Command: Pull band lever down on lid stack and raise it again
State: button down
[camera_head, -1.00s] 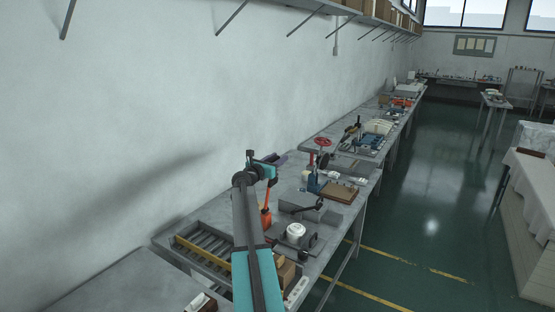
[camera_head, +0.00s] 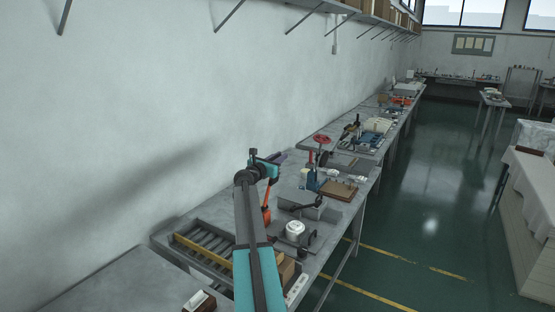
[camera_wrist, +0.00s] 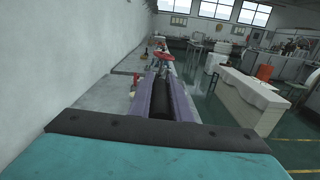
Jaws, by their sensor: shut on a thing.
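My gripper (camera_head: 281,157) is raised above the bench at the end of my arm, left of the blue upright tool. In the wrist view its purple fingers (camera_wrist: 177,97) are closed along both sides of a dark, rod-like thing (camera_wrist: 161,105). I cannot tell for sure whether this is the band lever. A white round lidded piece (camera_head: 295,228), possibly the lid stack, sits on a dark plate on the bench below and to the right. A dark lever with a knob (camera_head: 320,202) lies by a grey block behind it. An orange-red thing (camera_head: 266,215) stands partly behind my arm.
A grey roller tray with a yellow bar (camera_head: 205,253) lies at the left on the bench. A brown board (camera_head: 338,190), a blue tool (camera_head: 312,181) and a red handwheel (camera_head: 321,138) stand farther along. The green floor (camera_head: 430,220) at the right is clear.

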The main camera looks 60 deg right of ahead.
jog(key=s+f+m+b, duration=1.1)
jog(key=s+f+b, duration=0.8)
jog(key=b, duration=0.6)
jog(key=shift+s+f+b, duration=0.4)
jog(key=shift+s, duration=0.1)
jog(key=c, duration=1.6)
grip_release()
jog(key=shift+c, duration=0.2)
jog(key=shift+a, duration=0.15)
jog(key=shift+a, duration=6.85)
